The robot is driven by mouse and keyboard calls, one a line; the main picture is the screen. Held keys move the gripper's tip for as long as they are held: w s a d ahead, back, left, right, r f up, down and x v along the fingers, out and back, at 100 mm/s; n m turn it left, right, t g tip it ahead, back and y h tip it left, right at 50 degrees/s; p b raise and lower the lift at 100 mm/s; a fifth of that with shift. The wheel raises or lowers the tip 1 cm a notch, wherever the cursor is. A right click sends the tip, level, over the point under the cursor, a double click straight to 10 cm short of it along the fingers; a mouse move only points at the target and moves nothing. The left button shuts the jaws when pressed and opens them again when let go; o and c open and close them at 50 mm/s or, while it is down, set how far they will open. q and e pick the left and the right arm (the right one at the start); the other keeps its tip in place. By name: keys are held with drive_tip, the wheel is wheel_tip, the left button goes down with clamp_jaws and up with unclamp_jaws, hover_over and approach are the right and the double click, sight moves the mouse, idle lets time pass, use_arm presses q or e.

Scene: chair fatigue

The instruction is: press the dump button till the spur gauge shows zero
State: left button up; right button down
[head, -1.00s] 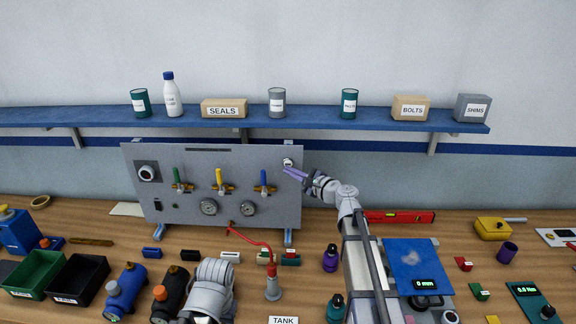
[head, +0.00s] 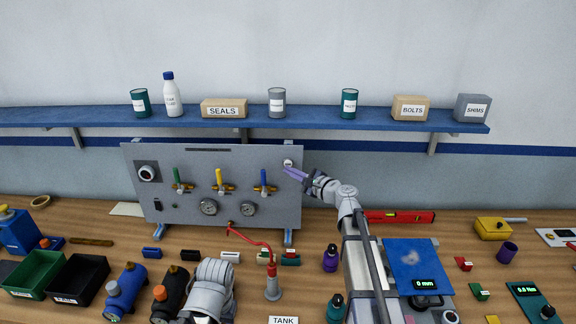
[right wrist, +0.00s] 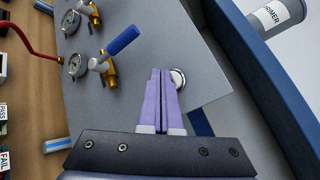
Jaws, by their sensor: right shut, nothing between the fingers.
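A grey panel (head: 200,160) stands at the back of the bench. A round white button (head: 288,163) sits at its top right corner; it also shows in the right wrist view (right wrist: 178,78). Two round gauges, a left one (head: 209,207) and a right one (head: 248,208), sit low on the panel. Their labels and needles are too small to read, so I cannot tell which is the spur gauge. My right gripper (head: 287,171) is shut and empty, its purple fingertips right beside the button. I cannot tell whether they touch it. My left gripper is out of view.
Green (head: 178,176), yellow (head: 219,178) and blue (head: 264,180) valve handles line the panel. A red hose (head: 252,242) runs from below it to a red-and-grey pump (head: 272,282). A blue shelf (head: 300,119) hangs above. Bottles and bins crowd the front.

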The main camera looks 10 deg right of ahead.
idle(0.5)
drive_tip(key=shift+w+d, duration=0.15)
drive_tip(key=shift+w, duration=0.25)
drive_tip(key=shift+w+d, duration=0.1)
drive_tip(key=shift+w, duration=0.25)
idle(0.6)
drive_tip(key=shift+s, duration=0.15)
drive_tip(key=shift+s+a, duration=0.25)
drive_tip(key=shift+s, duration=0.35)
idle(0.3)
drive_tip(key=s, duration=0.2)
drive_tip(key=s+a, duration=0.1)
drive_tip(key=s, duration=0.2)
drive_tip(key=shift+a, duration=0.2)
drive_tip(key=shift+w, duration=0.1)
idle(0.4)
